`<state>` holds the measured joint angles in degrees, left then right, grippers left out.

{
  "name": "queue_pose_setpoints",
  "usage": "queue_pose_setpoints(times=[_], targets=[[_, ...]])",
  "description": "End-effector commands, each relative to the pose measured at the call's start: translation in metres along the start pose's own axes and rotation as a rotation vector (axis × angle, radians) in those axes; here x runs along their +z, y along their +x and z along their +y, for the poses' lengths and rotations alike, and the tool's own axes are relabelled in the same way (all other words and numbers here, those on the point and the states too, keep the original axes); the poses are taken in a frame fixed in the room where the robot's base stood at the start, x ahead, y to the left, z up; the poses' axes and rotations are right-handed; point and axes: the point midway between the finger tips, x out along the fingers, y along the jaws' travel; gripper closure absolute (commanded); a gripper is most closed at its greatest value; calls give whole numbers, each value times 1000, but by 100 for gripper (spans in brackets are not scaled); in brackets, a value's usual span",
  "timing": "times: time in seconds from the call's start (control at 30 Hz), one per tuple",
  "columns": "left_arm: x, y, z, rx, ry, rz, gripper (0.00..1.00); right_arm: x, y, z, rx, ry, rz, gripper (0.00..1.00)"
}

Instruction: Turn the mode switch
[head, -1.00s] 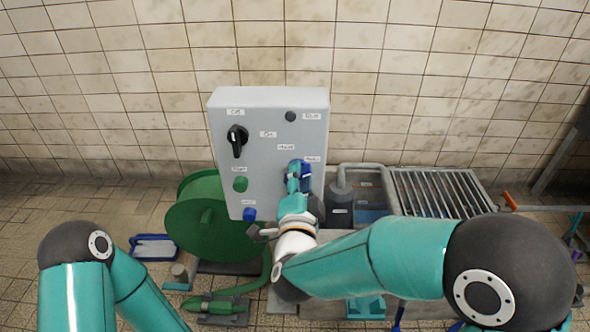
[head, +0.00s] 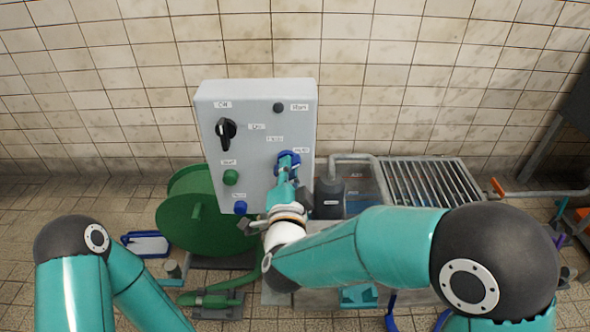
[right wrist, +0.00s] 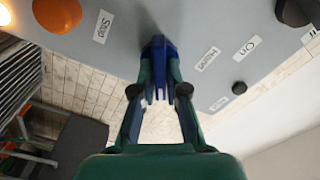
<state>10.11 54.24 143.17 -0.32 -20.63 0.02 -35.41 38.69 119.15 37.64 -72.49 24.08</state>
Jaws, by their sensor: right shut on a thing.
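The grey control box (head: 262,100) stands upright against the tiled wall in the head view. The mode switch, a blue knob (head: 295,158), sits at its right side near small labels, one of which seems to read Auto. My right gripper (head: 286,166) is shut on the blue knob. In the right wrist view the blue knob (right wrist: 158,52) shows between the two green fingers (right wrist: 158,90), which hide its sides. My left arm shows at the lower left of the head view, but its gripper is out of the picture.
A black rotary switch (head: 226,131), a green button (head: 231,177), a blue button (head: 240,207) and a dark round part (head: 278,108) are on the box face. A green hose reel (head: 190,218) stands lower left. A metal grate (head: 425,183) lies to the right.

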Motion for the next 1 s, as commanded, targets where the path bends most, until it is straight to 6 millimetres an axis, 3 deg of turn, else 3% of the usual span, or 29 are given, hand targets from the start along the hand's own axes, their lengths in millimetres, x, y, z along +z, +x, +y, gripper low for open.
queue_pose_setpoints(times=[0.27,1.0], targets=[[0,4,-1,0,0,0,60,6,-1,3,4,-165,-16,100],[0,-2,1,0,0,0,60,8,-2,4,0,-829,-24,100]])
